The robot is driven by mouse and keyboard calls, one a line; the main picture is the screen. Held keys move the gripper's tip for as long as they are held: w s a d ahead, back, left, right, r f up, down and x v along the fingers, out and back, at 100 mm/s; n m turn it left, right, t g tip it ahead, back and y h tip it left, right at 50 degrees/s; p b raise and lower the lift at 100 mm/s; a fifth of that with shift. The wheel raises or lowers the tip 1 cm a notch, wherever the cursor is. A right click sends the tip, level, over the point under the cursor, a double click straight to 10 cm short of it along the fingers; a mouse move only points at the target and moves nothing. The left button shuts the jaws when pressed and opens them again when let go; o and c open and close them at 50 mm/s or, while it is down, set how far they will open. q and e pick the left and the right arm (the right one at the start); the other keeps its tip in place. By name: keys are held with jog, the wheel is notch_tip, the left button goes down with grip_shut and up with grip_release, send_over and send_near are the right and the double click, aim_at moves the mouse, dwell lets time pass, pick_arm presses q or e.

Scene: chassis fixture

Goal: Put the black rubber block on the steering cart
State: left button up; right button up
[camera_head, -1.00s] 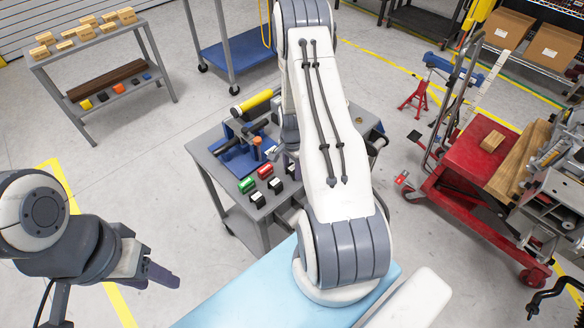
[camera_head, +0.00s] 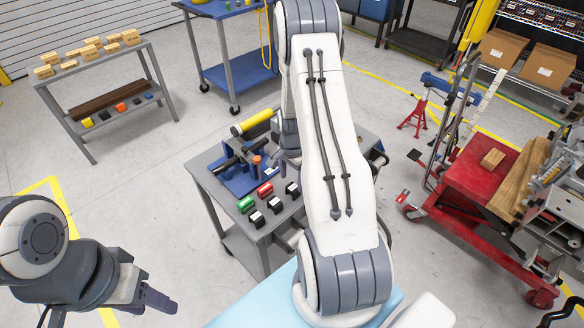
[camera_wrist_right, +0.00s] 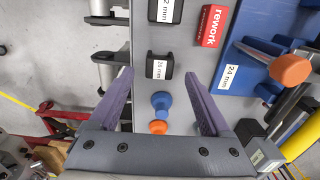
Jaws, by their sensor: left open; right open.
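I cannot tell which cart is the steering cart; a grey tool cart (camera_head: 209,160) stands in the middle and a red cart (camera_head: 480,178) at right. My left gripper (camera_head: 165,301) is open and empty at lower left.
The grey cart holds a blue tool tray (camera_wrist_right: 258,60), a red "rework" piece (camera_wrist_right: 214,25), a green piece (camera_head: 246,204) and a yellow cylinder (camera_head: 252,122). A wood block (camera_head: 492,158) sits on the red cart. Open floor lies between the left bench and grey cart.

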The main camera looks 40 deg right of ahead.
aim_at(292, 188)
notch_tip(292, 188, up, 7)
jog(key=s+a+r+n, duration=0.1)
jog(key=a+r+n, duration=0.4)
jog(key=a, duration=0.6)
jog(key=s+a+r+n, duration=0.1)
jog(key=a+r+n, duration=0.4)
jog(key=a, duration=0.5)
jog(key=s+a+r+n, duration=0.3)
jog(key=s+a+n, duration=0.3)
jog(key=s, duration=0.3)
jog(key=s+a+r+n+y, duration=0.1)
jog(key=s+a+r+n, duration=0.2)
jog(key=s+a+n, duration=0.3)
jog(key=s+n+b, duration=0.1)
jog(key=s+n, duration=0.1)
jog(key=s, duration=0.1)
jog(key=shift+s+a, duration=0.25)
jog(key=shift+a, duration=0.1)
